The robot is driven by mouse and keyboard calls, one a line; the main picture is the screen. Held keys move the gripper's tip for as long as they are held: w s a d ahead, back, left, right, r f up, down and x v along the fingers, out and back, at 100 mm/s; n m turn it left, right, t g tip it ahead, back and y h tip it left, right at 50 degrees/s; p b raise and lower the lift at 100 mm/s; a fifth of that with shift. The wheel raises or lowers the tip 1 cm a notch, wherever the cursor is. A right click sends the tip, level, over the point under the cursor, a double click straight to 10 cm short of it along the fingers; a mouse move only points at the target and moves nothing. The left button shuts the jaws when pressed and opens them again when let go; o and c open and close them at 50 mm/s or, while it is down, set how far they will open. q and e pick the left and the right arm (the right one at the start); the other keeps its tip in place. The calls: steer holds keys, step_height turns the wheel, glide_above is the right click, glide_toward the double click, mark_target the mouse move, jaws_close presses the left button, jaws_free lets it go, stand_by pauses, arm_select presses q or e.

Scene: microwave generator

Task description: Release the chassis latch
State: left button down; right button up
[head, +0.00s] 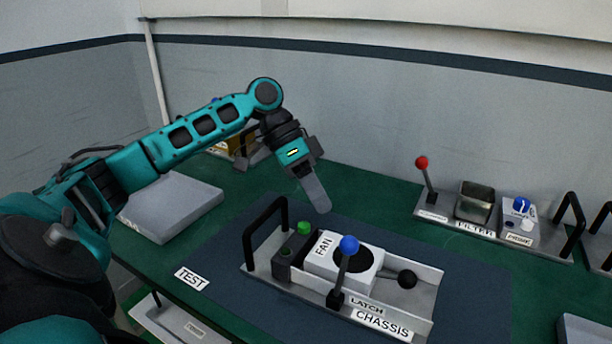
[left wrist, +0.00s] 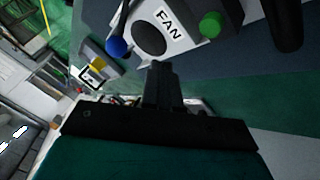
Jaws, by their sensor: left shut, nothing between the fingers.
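The chassis (head: 402,296) is a grey tray on a dark blue mat in the middle of the green table. The fan (head: 345,266), a white block with a black disc, sits in the tray. My left gripper (head: 319,203) is shut and empty, above and behind the chassis, apart from it. In the left wrist view, the fan (left wrist: 172,28), the blue ball (left wrist: 117,47) and the left fingers (left wrist: 160,80) show. My right gripper is not in view.
A green button (head: 304,227) and a black handle (head: 264,232) stand at the chassis's left end, a black knob (head: 407,279) at its right. A filter tray (head: 440,221) with a red-topped lever stands back right. A grey box (head: 172,207) lies left.

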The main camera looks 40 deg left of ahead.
mark_target(343, 266)
arm_select(q)
steer(key=shift+x, duration=1.2)
steer(key=d, duration=0.1)
steer(key=s+d, duration=0.1)
steer(key=shift+s+d, duration=0.3)
steer(key=shift+s+d+r, duration=0.1)
steer(key=shift+s+d, duration=0.15)
steer(key=shift+d, duration=0.2)
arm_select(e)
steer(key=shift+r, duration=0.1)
arm_select(q)
steer(key=shift+s, duration=0.1)
